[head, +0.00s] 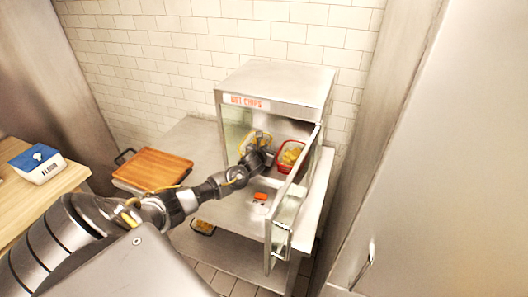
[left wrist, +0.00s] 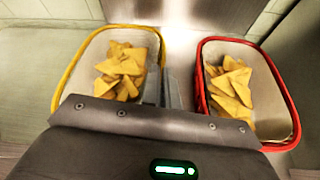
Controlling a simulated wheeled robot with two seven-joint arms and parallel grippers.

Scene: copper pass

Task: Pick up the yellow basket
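The yellow basket (left wrist: 69,75) stands at the left in the left wrist view, with triangular chips in a pale liner. In the head view the yellow basket (head: 268,135) shows only in part behind my arm, inside the hot-chips cabinet. My left gripper (left wrist: 162,90) reaches into the cabinet. In the head view my left gripper (head: 262,146) covers part of the basket. My right gripper is not in view.
A red basket (left wrist: 199,75) of chips stands close on the right; it also shows in the head view (head: 280,160). The cabinet's glass door (head: 285,225) stands open at the right. A wooden board (head: 152,169) lies on the steel counter at left.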

